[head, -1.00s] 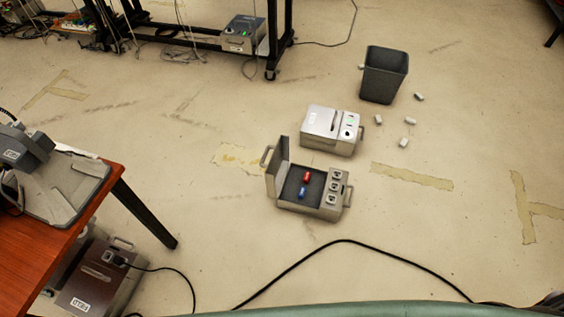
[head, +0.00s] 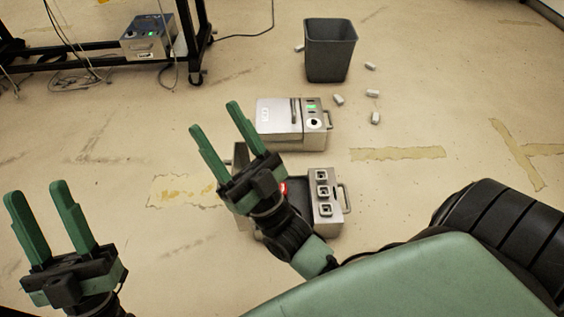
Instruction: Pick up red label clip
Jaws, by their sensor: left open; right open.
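The red label clip (head: 284,188) lies in the dark tray of the open metal case (head: 331,212) on the floor. Only a small red part of it shows, just right of my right gripper's body. My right gripper (head: 215,117) is open and empty, with its fingers pointing up and left across the case's left side. It hides much of the tray. The blue clip is hidden now. My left gripper (head: 37,190) is open and empty at the far left, over bare floor and apart from the case.
A closed metal case (head: 288,122) stands just behind the open one. A grey bin (head: 330,50) stands farther back, with several small white pieces near it. A black wheeled rack (head: 190,40) with a device and cables is at the upper left. Floor to the left is clear.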

